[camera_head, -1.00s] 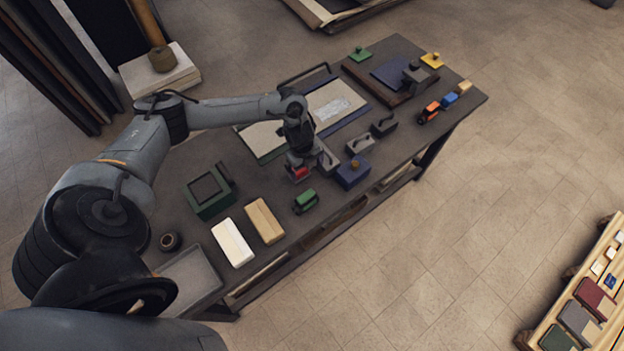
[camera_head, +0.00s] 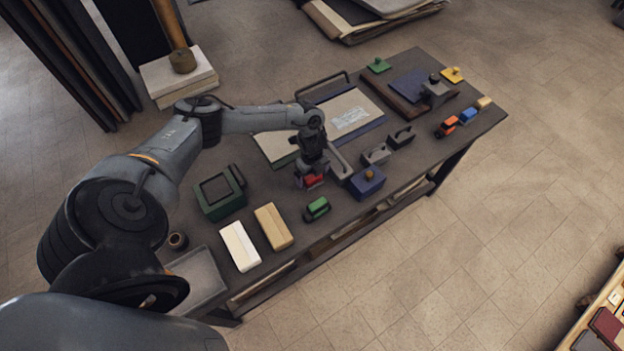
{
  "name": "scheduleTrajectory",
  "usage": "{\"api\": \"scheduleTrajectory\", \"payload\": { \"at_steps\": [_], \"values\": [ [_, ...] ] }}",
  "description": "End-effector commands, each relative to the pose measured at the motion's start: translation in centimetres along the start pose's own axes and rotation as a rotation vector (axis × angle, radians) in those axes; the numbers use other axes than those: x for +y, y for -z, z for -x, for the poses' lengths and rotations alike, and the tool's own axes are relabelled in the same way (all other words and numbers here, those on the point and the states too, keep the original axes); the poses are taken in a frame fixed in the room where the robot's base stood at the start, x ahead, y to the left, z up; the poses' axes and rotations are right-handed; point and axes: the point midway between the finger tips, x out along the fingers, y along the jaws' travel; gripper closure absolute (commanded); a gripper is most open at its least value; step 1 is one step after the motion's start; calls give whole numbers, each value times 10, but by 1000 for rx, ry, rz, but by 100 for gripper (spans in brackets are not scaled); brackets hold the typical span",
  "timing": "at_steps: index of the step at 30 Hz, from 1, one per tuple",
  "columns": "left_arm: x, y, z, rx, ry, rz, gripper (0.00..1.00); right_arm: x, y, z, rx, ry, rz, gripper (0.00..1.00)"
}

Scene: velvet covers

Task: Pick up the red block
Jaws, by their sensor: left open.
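The red block (camera_head: 313,181) is a small red piece on the dark table, near the middle of its front half. My left gripper (camera_head: 312,178) points down right over it, and its fingers partly hide the block. The gripper is open, with the block at or between the fingertips; I cannot tell whether they touch it. My right gripper does not show.
White (camera_head: 240,246) and tan (camera_head: 273,227) blocks lie front left, near a green frame (camera_head: 220,193).

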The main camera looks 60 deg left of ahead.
Motion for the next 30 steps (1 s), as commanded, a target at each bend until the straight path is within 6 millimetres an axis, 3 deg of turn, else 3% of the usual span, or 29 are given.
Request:
{"api": "scheduleTrajectory", "payload": {
  "at_steps": [6,15,27,30],
  "values": [
    [0,0,-23,-1,-1,2,0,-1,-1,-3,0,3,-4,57],
    [0,0,-25,0,0,0,0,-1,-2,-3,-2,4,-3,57],
    [-1,0,-25,0,0,0,61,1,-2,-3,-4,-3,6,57],
    [-1,0,-25,0,0,0,62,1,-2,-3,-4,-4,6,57]
  ]
}}
